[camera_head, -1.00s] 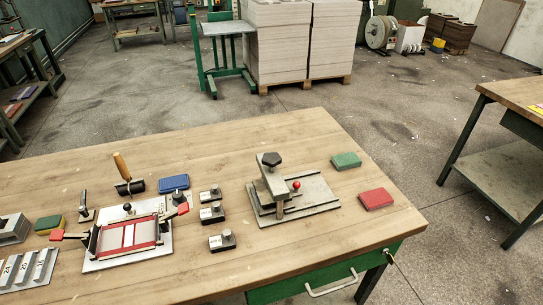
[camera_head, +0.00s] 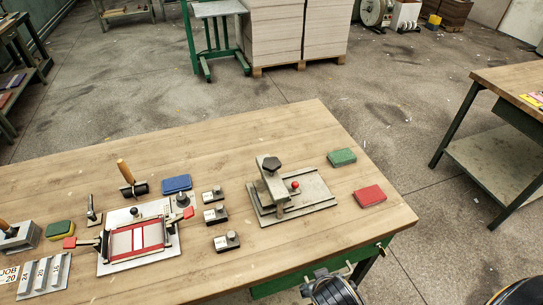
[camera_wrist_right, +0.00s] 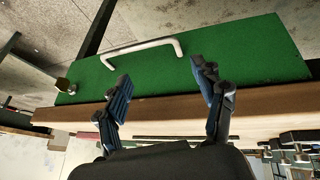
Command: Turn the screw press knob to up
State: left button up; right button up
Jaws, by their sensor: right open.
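The screw press (camera_head: 285,192) stands on the right part of the wooden bench, a grey metal plate with an upright frame. Its dark star-shaped knob (camera_head: 271,164) sits on top of the frame, and a small red ball (camera_head: 295,185) shows beside it. My right gripper (camera_head: 331,272) is at the bench's front edge by the green drawer, well below and in front of the press. In the right wrist view the right gripper (camera_wrist_right: 163,95) is open and empty, its fingers apart before the green drawer front (camera_wrist_right: 190,62). My left gripper is out of view.
Green (camera_head: 342,157) and red (camera_head: 369,196) blocks lie right of the press. Several small stamps (camera_head: 215,215) stand left of it. The drawer has a protruding handle (camera_wrist_right: 142,50).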

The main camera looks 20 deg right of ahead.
jog(key=w+r+m+t+h, duration=0.1)
jog(key=w+r, duration=0.1)
jog(key=r, duration=0.1)
jog(key=w+r+m+t+h, duration=0.1)
jog(key=w+r+t, duration=0.1)
jog(key=w+r, duration=0.1)
jog(key=w+r+m+t+h, duration=0.1)
jog(key=w+r+t+h, duration=0.1)
jog(key=w+r, duration=0.1)
jog(key=shift+w+d+r+m+p, duration=0.15)
jog(key=shift+r+m+p, duration=0.2)
jog(key=shift+r, duration=0.25)
jog(key=w+a+r+t, duration=0.3)
jog(key=w+a+r, duration=0.1)
jog(key=r, duration=0.1)
jog(key=t, duration=0.4)
send_near(271, 171)
jog(key=p+x, duration=0.3)
jog(key=x, duration=0.2)
jog(key=p+x, duration=0.2)
jog(key=x, duration=0.4)
jog(key=shift+w+r+p, duration=0.15)
jog(key=shift+r+p, duration=0.05)
jog(key=shift+p, duration=0.2)
jog(key=shift+w+d+f, duration=0.15)
jog(key=shift+w+d, duration=0.15)
jog(key=shift+w, duration=0.3)
jog(key=shift+c, duration=0.4)
jog(key=c, duration=1.1)
